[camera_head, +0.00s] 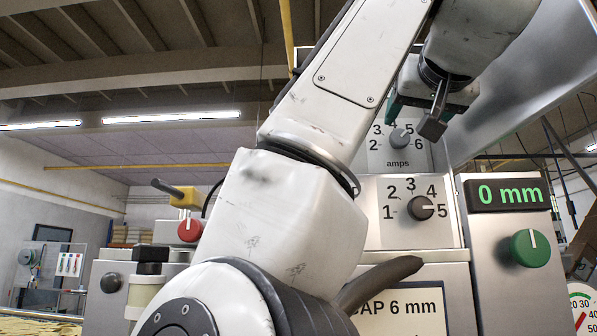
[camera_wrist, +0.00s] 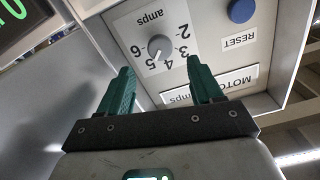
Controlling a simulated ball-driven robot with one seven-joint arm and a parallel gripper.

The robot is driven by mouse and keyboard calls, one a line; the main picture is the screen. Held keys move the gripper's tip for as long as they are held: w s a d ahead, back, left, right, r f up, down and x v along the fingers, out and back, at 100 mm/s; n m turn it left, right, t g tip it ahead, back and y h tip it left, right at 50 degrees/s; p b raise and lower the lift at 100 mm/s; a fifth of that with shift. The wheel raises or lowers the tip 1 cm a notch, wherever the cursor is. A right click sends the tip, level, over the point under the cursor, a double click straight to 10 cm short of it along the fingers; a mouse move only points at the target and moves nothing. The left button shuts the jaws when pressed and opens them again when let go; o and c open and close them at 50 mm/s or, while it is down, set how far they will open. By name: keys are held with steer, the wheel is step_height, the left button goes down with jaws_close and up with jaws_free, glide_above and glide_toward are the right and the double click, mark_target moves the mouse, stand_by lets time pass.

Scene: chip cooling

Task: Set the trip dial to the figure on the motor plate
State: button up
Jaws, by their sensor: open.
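The trip dial is a small grey knob on a grey panel with an amps scale from 2 to 6, seen in the head view (camera_head: 399,137) and upside down in the wrist view (camera_wrist: 160,47). Its pointer seems to be near the upper figures; I cannot read the exact setting. The motor plate (camera_wrist: 233,82) is a white label beside the dial in the wrist view. My finger covers its middle, so its figure is hidden. My gripper (camera_wrist: 158,66) is open and empty, with its green fingers apart in front of the panel. It touches neither dial nor plate visibly.
A blue RESET button (camera_wrist: 241,11) is near the dial. Below the dial is a black knob (camera_head: 421,208) on a 1 to 5 scale. A green knob (camera_head: 530,248) sits under a 0 mm display (camera_head: 508,194). A red knob (camera_head: 190,230) stands at left.

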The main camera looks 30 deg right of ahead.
mark_target(401, 136)
steer(key=p+x, duration=0.1)
steer(key=x, duration=0.5)
steer(key=shift+w+d+p, duration=0.1)
steer(key=shift+p, duration=0.2)
steer(key=shift+c, duration=0.5)
steer(key=c, duration=1)
steer(key=shift+o, duration=0.2)
